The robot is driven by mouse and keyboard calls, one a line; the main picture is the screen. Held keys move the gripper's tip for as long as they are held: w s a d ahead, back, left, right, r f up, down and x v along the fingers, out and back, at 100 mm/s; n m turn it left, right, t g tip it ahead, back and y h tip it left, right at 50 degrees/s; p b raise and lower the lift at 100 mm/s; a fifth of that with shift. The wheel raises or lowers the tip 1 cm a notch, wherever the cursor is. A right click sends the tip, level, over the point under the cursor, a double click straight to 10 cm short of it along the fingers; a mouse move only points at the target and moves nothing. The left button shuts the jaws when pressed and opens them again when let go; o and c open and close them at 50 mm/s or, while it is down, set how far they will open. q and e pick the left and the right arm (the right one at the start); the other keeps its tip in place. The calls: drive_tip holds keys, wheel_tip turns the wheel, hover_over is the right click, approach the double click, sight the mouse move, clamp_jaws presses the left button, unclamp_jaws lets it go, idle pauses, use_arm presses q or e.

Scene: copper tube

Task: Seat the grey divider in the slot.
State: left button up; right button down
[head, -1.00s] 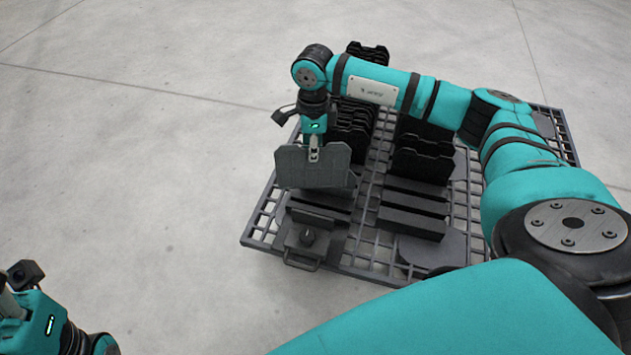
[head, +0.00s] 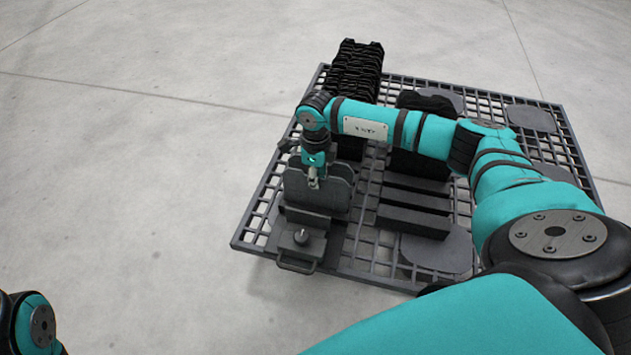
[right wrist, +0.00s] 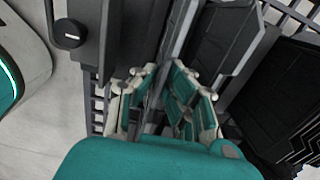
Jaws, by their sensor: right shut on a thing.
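The grey divider (head: 296,190) is a flat plate with cut upper corners. It stands about upright at the front of the left row on the mesh rack (head: 250,228). My right gripper (head: 314,182) is shut on its upper edge from above. In the right wrist view, the fingers (right wrist: 160,100) close around a thin plate edge. The slot under the divider is hidden, so I cannot tell whether its lower edge is inside. My left gripper is out of view; only part of my left arm shows at the lower left.
A grey block with a round knob (head: 302,236) and a front handle (head: 296,267) sits just in front of the divider. Black dividers (head: 358,72) stand in a row behind. Grey bars (head: 414,221) lie to the right. Floor at left is clear.

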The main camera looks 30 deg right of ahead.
drive_tip(key=shift+r, duration=0.1)
drive_tip(key=shift+f, duration=0.2)
drive_tip(key=c, duration=1.4)
unclamp_jaws()
drive_tip(key=shift+c, duration=0.2)
